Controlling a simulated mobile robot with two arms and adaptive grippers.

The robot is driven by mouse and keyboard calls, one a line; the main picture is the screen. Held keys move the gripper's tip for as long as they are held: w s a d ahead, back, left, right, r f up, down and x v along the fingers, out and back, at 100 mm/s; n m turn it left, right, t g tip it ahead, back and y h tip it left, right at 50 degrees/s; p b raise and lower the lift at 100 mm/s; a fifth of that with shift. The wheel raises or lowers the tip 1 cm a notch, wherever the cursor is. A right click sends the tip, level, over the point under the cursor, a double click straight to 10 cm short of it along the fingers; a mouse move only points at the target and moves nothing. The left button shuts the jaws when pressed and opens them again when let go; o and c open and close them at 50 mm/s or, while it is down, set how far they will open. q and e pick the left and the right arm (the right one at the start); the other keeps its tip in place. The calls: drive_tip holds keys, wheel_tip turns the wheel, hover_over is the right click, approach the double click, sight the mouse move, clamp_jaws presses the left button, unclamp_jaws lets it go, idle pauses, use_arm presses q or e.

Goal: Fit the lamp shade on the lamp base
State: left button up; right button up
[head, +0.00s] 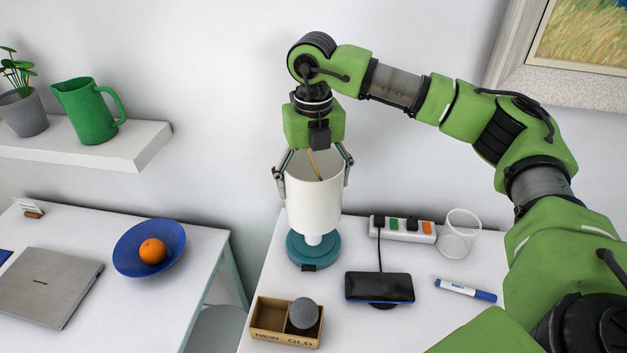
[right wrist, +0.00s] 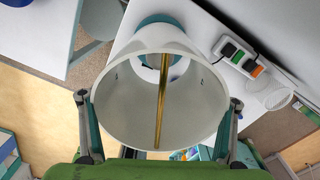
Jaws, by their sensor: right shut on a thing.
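The white cylindrical lamp shade (head: 313,208) is held upright by my right gripper (head: 315,188), whose two fingers are shut on opposite sides of it. In the right wrist view the open top of the shade (right wrist: 125,105) shows, with a brass bar (right wrist: 163,90) across it. The round teal lamp base (head: 298,250) stands on the desk directly below, and a short white part shows between shade and base. The base's rim also shows past the shade in the right wrist view (right wrist: 160,19). The shade hides the upper part of the base, so I cannot tell whether they touch. My left gripper is not in view.
A two-compartment box (head: 287,338) stands in front. A gap separates this desk from the left table (head: 110,225).

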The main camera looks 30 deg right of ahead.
drive_tip(key=shift+f, duration=0.1)
idle(0.4)
drive_tip(key=shift+f, duration=0.1)
drive_tip(key=shift+f+b, duration=0.75)
drive_tip(key=shift+f, duration=0.15)
drive_tip(key=shift+f+b, duration=0.2)
drive_tip(key=shift+b, duration=0.1)
drive_tip(key=shift+f+b, duration=0.85)
drive_tip(key=shift+f, duration=0.3)
drive_tip(key=shift+f, duration=0.2)
drive_tip(key=shift+f+b, duration=1)
drive_tip(key=shift+f, duration=0.1)
drive_tip(key=shift+f, duration=0.15)
idle(0.4)
